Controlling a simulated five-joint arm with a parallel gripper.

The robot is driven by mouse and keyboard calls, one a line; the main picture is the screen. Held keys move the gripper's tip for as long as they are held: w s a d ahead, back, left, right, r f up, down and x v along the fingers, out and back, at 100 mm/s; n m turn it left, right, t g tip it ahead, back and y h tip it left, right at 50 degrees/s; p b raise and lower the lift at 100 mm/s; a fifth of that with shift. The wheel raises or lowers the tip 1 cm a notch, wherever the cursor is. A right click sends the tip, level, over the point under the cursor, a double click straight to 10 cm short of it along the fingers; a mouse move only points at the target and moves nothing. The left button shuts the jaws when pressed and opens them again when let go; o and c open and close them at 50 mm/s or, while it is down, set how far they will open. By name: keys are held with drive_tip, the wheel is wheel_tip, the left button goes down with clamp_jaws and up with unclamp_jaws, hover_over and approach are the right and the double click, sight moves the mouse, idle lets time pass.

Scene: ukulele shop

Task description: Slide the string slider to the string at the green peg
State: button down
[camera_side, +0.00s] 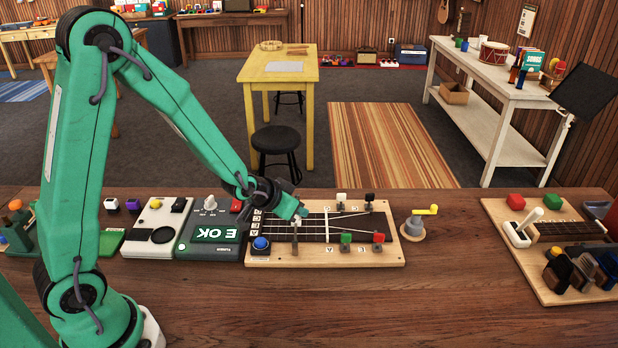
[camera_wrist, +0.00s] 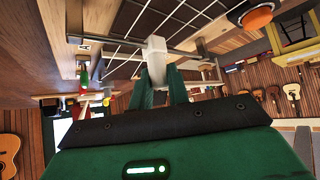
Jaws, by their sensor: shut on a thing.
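The ukulele string board (camera_side: 390,257) lies on the workbench, with a dark fretboard and several strings. The green peg (camera_side: 345,239) stands on its near edge, left of the red peg (camera_side: 379,238). A white peg (camera_side: 341,198) and a black peg (camera_side: 369,198) stand on the far edge. My gripper (camera_side: 296,216) is over the left part of the fretboard. In the wrist view its green fingers (camera_wrist: 162,88) are shut on the pale string slider (camera_wrist: 155,58), which stands on a metal rail across the frets. Which string the slider is at is unclear.
A blue button (camera_side: 261,243) sits on the board's left near corner. A yellow-handled crank (camera_side: 415,225) stands just right of the board. The bench between it and the right-hand board (camera_side: 550,290) is clear.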

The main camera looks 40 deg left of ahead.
drive_tip(key=shift+s+d+h, duration=0.3)
drive_tip(key=shift+s+d, duration=0.75)
drive_tip(key=shift+d, duration=0.1)
drive_tip(key=c, duration=1.3)
unclamp_jaws()
drive_tip(key=shift+c, duration=0.2)
drive_tip(key=v, duration=0.7)
drive_tip(key=shift+s+r, duration=0.3)
drive_tip(key=shift+r, duration=0.1)
